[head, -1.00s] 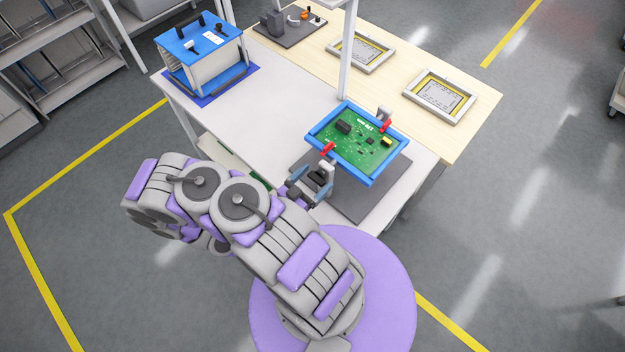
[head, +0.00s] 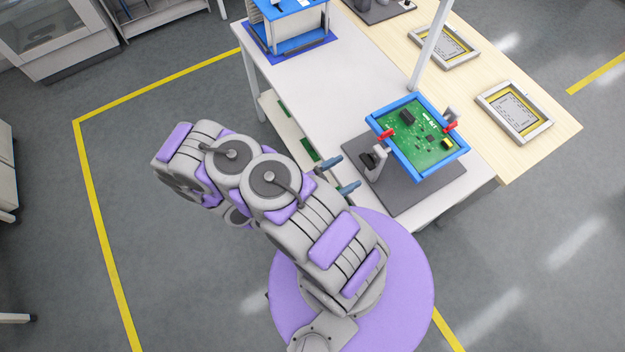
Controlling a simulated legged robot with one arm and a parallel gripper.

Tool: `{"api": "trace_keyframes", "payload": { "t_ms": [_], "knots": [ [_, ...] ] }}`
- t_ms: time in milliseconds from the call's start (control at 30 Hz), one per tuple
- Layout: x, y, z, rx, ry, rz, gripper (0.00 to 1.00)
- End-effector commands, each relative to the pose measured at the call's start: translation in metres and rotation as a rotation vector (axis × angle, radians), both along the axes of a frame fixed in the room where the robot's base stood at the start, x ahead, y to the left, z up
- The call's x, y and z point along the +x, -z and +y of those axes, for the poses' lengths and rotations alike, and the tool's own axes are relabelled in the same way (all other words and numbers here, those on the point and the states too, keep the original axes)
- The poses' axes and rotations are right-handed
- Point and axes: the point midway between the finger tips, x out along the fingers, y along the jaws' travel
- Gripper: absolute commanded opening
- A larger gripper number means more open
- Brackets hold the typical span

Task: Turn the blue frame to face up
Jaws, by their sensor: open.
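The blue frame (head: 452,163) holds a green circuit board (head: 420,137) with its component side showing upward, somewhat tilted. It sits in a stand with grey posts and red clamps (head: 388,133) on a dark grey base plate (head: 405,198) at the near right corner of the white table. My gripper (head: 341,176) is left of the stand, near the table's front edge. Its two blue-grey fingers are apart, with nothing between them. It does not touch the frame. Part of the gripper is hidden behind my arm.
A blue and white rack (head: 290,45) stands on a blue mat at the table's far left. A white upright post (head: 432,45) rises behind the frame. Two framed panels (head: 513,110) lie on the wooden table at right. Clear floor lies left of the table.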

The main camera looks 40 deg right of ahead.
Motion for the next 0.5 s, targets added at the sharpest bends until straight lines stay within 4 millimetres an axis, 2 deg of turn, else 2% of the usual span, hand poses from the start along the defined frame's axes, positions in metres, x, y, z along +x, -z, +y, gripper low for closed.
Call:
{"api": "trace_keyframes", "payload": {
  "t_ms": [500],
  "knots": [
    [0.018,0.001,0.070,0.003,-0.003,-0.002,0.89]
  ]
}}
